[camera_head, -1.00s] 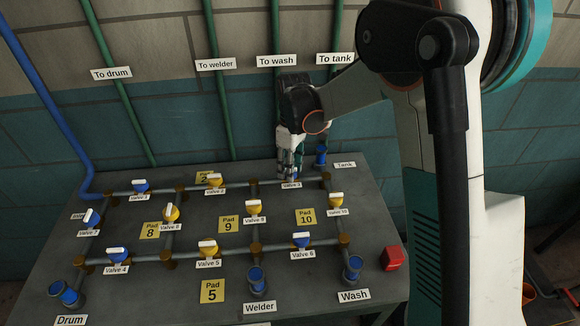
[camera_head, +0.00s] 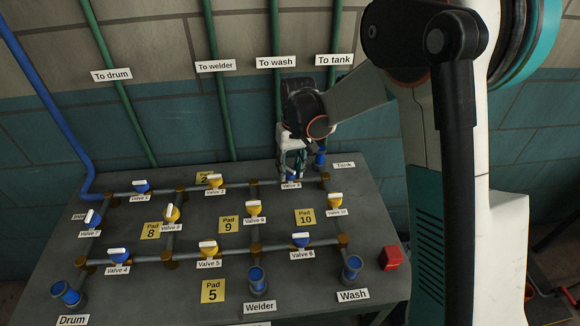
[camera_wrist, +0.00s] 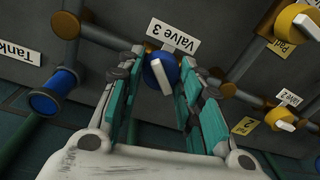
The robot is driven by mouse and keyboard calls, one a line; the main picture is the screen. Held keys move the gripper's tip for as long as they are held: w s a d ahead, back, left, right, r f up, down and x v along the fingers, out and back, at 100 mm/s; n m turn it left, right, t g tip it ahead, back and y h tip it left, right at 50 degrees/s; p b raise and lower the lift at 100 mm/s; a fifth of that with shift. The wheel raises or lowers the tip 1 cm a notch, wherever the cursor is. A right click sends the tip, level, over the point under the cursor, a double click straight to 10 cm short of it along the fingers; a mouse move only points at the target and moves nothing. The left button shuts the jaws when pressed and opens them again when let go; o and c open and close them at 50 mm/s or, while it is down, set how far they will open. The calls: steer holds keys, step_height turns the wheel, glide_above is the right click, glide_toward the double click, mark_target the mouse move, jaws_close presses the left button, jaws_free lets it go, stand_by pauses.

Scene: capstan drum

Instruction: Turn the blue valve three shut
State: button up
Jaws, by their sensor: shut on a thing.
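Blue valve three, with a white bar handle, sits on the back pipe of the bench. In the head view my gripper (camera_head: 291,172) comes down over it and hides most of it, and its Valve 3 label (camera_head: 291,185) shows just in front. In the wrist view the blue valve (camera_wrist: 160,70) and its handle (camera_wrist: 162,78) stand between the two teal-padded fingers of my gripper (camera_wrist: 162,68). The handle lies slanted to the pipe. My gripper is shut on valve three, though the exact contact is hard to make out.
A blue tank port (camera_head: 319,159) stands close to the right of my gripper. Yellow valve 2 (camera_head: 214,180) is to the left and yellow valve 10 (camera_head: 335,199) is in front right. A red box (camera_head: 391,258) sits at the bench's right edge. The wall with green pipes is close behind.

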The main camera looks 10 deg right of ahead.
mark_target(294, 170)
steer(key=m, duration=0.4)
steer(key=shift+s+m, duration=0.1)
steer(key=shift+m, duration=0.2)
steer(key=shift+m+t, duration=0.3)
steer(key=shift+m, duration=1.9)
steer(key=shift+d, duration=0.1)
steer(key=o, duration=1.1)
steer(key=shift+c, duration=0.2)
step_height(294, 170, up, 12)
steer(key=shift+s+d, duration=0.3)
steer(key=shift+d, duration=0.05)
